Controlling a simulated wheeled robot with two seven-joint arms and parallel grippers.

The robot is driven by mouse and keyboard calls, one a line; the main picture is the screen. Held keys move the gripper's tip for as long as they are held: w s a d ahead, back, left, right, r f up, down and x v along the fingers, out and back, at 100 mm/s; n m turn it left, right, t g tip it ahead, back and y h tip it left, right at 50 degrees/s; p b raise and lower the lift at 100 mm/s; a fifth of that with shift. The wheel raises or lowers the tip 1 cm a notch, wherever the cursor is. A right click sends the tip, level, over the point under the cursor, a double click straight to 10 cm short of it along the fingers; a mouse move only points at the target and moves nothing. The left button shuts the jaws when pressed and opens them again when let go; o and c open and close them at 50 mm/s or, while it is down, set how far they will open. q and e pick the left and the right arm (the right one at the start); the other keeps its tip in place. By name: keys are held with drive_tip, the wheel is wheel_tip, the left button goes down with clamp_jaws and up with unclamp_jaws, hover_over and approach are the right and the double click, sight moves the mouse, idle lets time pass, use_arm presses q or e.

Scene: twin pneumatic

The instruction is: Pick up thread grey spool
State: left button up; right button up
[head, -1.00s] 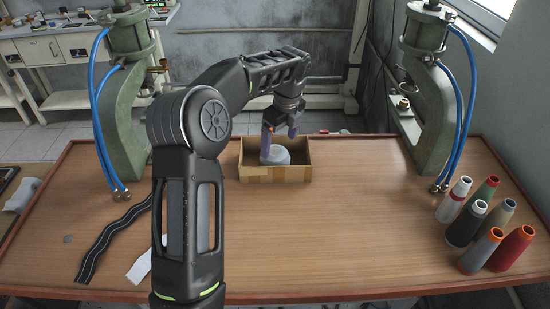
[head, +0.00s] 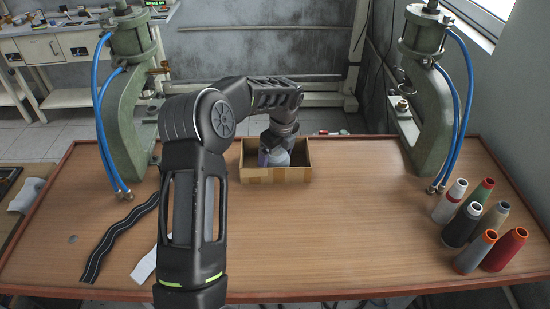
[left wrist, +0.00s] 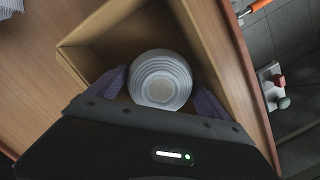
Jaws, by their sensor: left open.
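A pale grey, round object with stepped rings (head: 278,159), perhaps the thread spool, sits inside an open cardboard box (head: 262,175) at the back middle of the table. It also shows in the left wrist view (left wrist: 160,80), seen from above. My left gripper (left wrist: 162,93) is open, with its purple fingers on either side of the object. In the head view my left gripper (head: 271,157) is down inside the box, partly hiding the object. Whether the fingers touch it I cannot tell. My right gripper is not in view.
Several thread cones, including a grey one with an orange top (head: 475,252), stand at the table's right. Green presses with blue hoses (head: 127,120) flank the table. A black striped strip (head: 112,243) and a white piece (head: 143,267) lie at left. The right middle is clear.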

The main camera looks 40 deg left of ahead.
sight(276, 153)
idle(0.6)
use_arm(q)
drive_tip(key=c, duration=1.3)
wheel_tip(276, 153, up, 9)
drive_tip(key=shift+b, duration=1)
drive_tip(key=shift+r, duration=0.5)
